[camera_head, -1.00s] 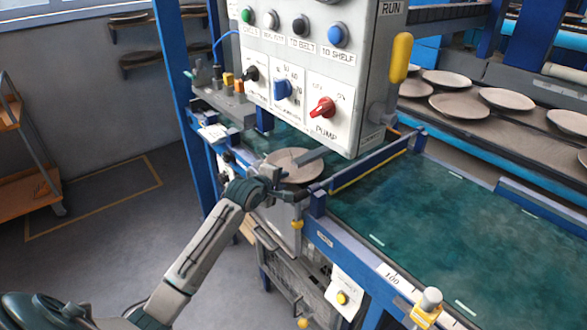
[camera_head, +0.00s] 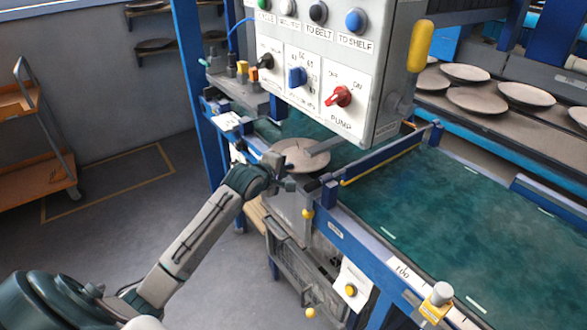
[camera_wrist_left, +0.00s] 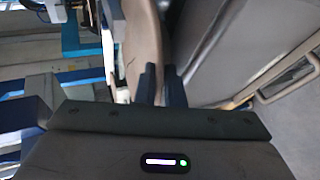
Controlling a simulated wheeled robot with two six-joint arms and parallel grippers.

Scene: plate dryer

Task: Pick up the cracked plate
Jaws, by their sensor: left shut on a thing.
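The plate (camera_head: 298,150) is round and grey-beige, at the near edge of the green belt below the control box. My left gripper (camera_head: 284,176) is at its near rim, shut on it. In the left wrist view the plate (camera_wrist_left: 143,38) stands edge-up in the picture, its rim between the two dark fingers of my left gripper (camera_wrist_left: 160,84). A thin dark line shows on its face there; I cannot tell for sure that it is the crack. Part of the plate is hidden by a grey bar. I cannot tell whether it touches the belt. My right gripper is out of view.
The control box (camera_head: 325,62) hangs close above the plate. A blue rail (camera_head: 385,150) stands to its right, then bare green belt (camera_head: 450,205). More plates (camera_head: 476,99) lie on a rack behind. The floor at left is clear up to an orange trolley (camera_head: 38,185).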

